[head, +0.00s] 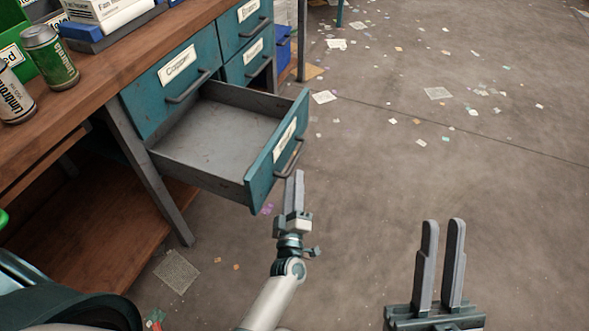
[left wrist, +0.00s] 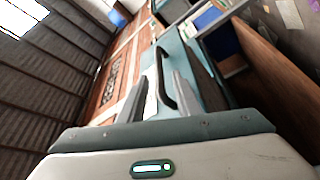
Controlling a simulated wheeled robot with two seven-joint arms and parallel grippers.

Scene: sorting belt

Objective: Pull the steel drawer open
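A teal drawer (head: 262,180) with a grey metal inside stands pulled well out of the bench. Its front has a white label too slanted to read and a dark bar handle (head: 290,160). My left gripper (head: 295,175) is at the lower end of this handle. In the left wrist view its two fingers (left wrist: 170,80) are apart, with the handle (left wrist: 162,75) showing between and beyond them; contact is unclear. My right gripper (head: 442,222) is open and empty over the floor at the lower right.
Closed teal drawers, one labelled Copper (head: 178,66), sit above and behind the open one. Cans (head: 50,58) and boxes stand on the wooden bench top (head: 110,68). A bench leg (head: 150,170) stands left of the drawer. The floor to the right is open, with paper scraps.

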